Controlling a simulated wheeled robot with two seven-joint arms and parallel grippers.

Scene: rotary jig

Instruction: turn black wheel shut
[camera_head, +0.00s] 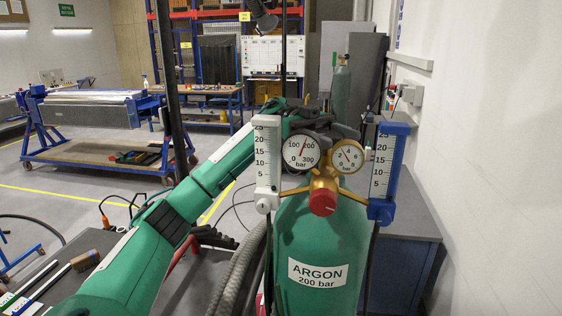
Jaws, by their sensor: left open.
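A green argon cylinder (320,252) stands upright in front of me, with a brass regulator (324,182) and two round gauges at its top. A dark rounded shape (345,131) shows just above and behind the gauges; it looks like the black wheel, mostly hidden. My green left arm reaches up from the lower left. Its dark gripper (318,119) is behind and above the gauges, close to the wheel. The jaws are open; the fingertips are largely hidden, and I cannot tell whether they touch the wheel. My right gripper is not in view.
A white flowmeter (267,165) and a blue flowmeter (387,172) flank the gauges, close to my left arm. A red knob (322,203) sits at the regulator's front. A grey cabinet (408,225) and white wall bound the right. Grey hoses (240,268) hang left of the cylinder.

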